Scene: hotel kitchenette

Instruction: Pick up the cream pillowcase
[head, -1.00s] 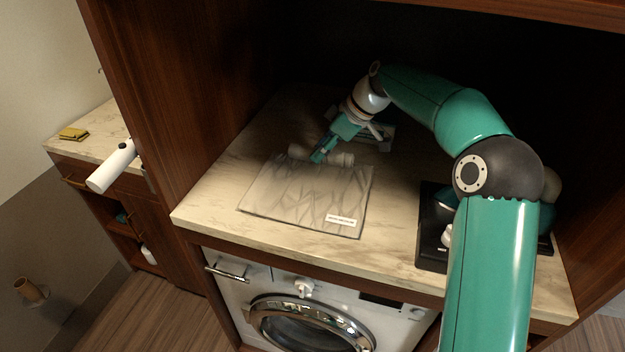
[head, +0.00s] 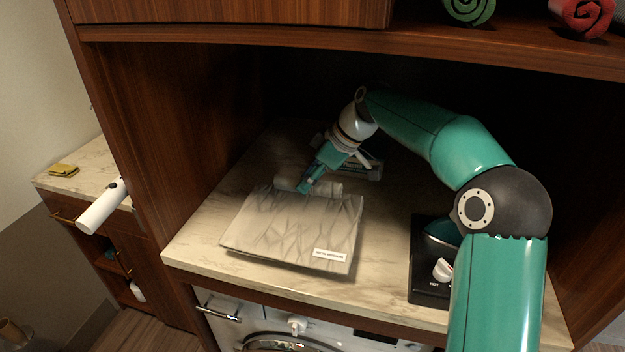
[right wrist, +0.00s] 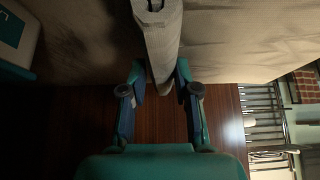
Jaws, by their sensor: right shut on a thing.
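The cream pillowcase (head: 295,230) is a folded, greyish-cream cloth with a branch-like pattern and a white label at its front right corner. It is over the marble counter in the head view, with a dark shadow under its front edge, and looks slightly raised. My right gripper (head: 305,189) is shut on its back edge, where pale roll-like shapes show on both sides of the fingers. In the right wrist view the pale cloth (right wrist: 160,45) runs edge-on from between the fingers of my right gripper (right wrist: 160,85). My left gripper is not in view.
A black appliance (head: 425,288) stands on the counter (head: 200,238) at the right, partly behind my right arm. Wooden cabinet walls enclose the niche, with a shelf overhead holding green (head: 468,10) and red (head: 582,15) rolls. A white cylinder (head: 103,205) sticks out at the left.

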